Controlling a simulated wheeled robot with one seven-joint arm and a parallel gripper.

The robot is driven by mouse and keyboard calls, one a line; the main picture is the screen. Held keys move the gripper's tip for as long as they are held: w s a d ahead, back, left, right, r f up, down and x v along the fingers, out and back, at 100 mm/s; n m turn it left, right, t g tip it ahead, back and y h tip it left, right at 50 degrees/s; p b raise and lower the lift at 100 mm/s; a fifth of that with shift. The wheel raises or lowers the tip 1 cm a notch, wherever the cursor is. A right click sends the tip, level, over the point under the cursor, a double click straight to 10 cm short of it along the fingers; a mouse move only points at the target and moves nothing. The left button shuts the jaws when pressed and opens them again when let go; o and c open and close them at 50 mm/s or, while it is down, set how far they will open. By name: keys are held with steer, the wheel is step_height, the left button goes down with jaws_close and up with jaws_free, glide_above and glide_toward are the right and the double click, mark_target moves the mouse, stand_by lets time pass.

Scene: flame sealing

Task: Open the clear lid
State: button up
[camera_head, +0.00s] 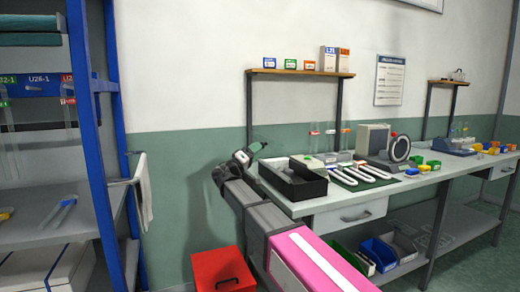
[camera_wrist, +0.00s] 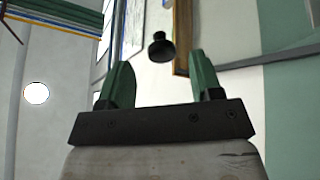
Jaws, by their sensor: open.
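My gripper (camera_head: 254,149) is raised at the left end of the bench, beside the back left of a black open-topped box (camera_head: 312,186). In the wrist view my gripper (camera_wrist: 161,72) has its two green fingers spread with nothing between them. A small black knob (camera_wrist: 161,47) shows just beyond the fingertips, roughly midway between them, and I see no contact. The clear lid is hard to make out; I cannot tell whether the knob belongs to it. My arm hides part of the bench's left end.
The bench (camera_head: 298,208) holds white strips on a dark mat (camera_head: 404,178), a round-faced device (camera_head: 399,148) and coloured bins. A shelf (camera_head: 300,72) stands behind. A blue rack (camera_head: 88,120) stands left, and a red box (camera_head: 224,270) sits low beside my arm.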

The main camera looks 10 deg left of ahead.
steer(key=v, duration=0.7)
steer(key=shift+s+a+f, duration=0.1)
steer(key=shift+a, duration=0.05)
